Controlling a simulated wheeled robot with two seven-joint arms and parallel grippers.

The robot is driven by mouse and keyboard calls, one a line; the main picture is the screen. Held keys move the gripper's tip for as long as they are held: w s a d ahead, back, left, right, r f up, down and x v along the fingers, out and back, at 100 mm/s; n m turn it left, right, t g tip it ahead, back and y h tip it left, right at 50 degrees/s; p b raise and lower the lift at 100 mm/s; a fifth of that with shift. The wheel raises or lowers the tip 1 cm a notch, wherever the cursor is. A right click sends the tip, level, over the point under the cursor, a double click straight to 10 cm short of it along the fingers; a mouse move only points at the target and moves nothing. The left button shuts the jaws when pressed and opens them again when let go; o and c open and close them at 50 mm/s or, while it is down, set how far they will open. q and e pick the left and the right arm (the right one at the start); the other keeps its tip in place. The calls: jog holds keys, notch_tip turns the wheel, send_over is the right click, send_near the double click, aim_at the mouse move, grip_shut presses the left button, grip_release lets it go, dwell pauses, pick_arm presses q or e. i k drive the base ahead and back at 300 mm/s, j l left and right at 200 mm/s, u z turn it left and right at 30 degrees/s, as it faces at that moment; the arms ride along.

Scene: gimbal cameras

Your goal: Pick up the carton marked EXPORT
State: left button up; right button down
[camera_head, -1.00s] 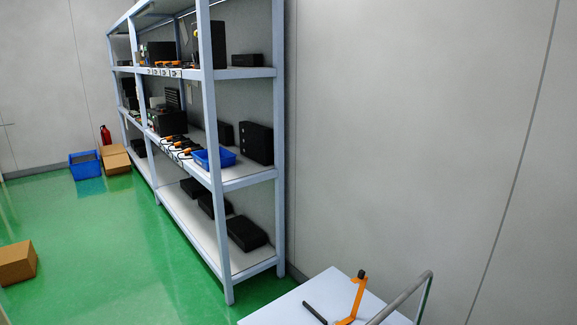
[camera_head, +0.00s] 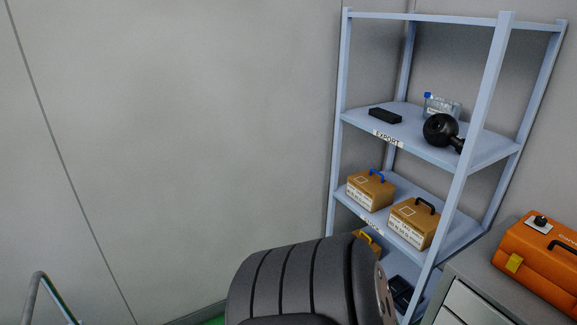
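Two brown cartons stand side by side on the middle shelf of a pale blue rack in the head view. The left carton (camera_head: 367,191) has a blue handle and a white label. The right carton (camera_head: 413,226) has a black handle and a white label. The print on both is too small to read. A tag reading EXPORT (camera_head: 388,139) is on the front edge of the shelf above them. A yellow-brown thing (camera_head: 372,242) shows on the lower shelf, mostly hidden. Neither of my grippers is in view.
The upper shelf holds a black block (camera_head: 385,116), a clear container (camera_head: 443,105) and a round black object (camera_head: 440,130). An orange case (camera_head: 540,262) sits on a grey cabinet (camera_head: 462,303) at right.

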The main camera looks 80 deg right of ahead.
aim_at(374, 193)
jog(key=z, duration=3.2)
